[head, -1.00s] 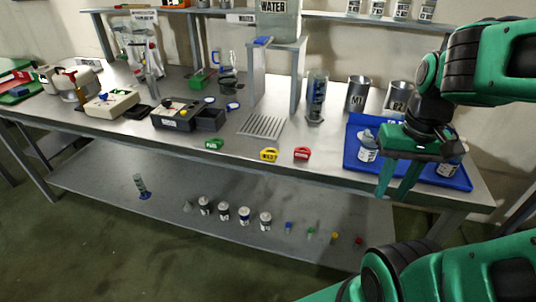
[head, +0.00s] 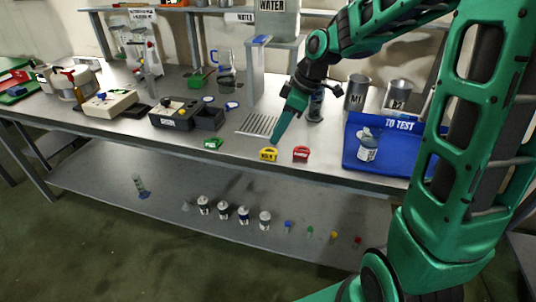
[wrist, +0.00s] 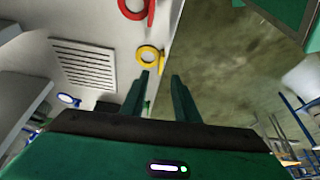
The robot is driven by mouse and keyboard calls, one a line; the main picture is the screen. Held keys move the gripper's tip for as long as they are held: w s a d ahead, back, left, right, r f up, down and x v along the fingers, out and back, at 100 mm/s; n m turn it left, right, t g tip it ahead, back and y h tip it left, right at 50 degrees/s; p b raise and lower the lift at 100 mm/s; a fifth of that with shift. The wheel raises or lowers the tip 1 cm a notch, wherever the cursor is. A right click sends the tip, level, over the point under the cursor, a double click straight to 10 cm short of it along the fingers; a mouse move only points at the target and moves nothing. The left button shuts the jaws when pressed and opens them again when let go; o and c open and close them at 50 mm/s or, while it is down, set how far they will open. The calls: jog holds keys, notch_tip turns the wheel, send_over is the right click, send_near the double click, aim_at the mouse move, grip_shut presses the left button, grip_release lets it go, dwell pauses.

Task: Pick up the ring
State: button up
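Several ring-shaped pieces lie on the bench, and I cannot tell which one the task means. A yellow ring with a dark label (head: 268,154) lies at the front edge; it also shows in the wrist view (wrist: 148,56). A red ring (head: 301,154) lies to its right and shows at the top of the wrist view (wrist: 134,9). A green one (head: 213,143) lies to the left. Blue rings (head: 232,105) lie farther back. My gripper (wrist: 160,76) is open and empty, pointing down near the yellow ring. In the head view its fingers (head: 275,142) overlap each other.
A slotted grey plate (head: 257,124) lies behind the yellow ring. A black box (head: 187,115) stands to the left. A blue tray (head: 353,155) with a white bottle (head: 367,147) is at the right, beside metal cups (head: 357,93). The lower shelf holds several small bottles and pieces.

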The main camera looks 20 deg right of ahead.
aim_at(270, 149)
jog(key=shift+s+d+x, duration=0.1)
jog(key=shift+d+x, duration=0.05)
jog(key=shift+x, duration=1.85)
jog(key=shift+s+d+x, duration=0.1)
jog(key=shift+x, duration=1.9)
jog(key=shift+f, duration=0.1)
grip_shut()
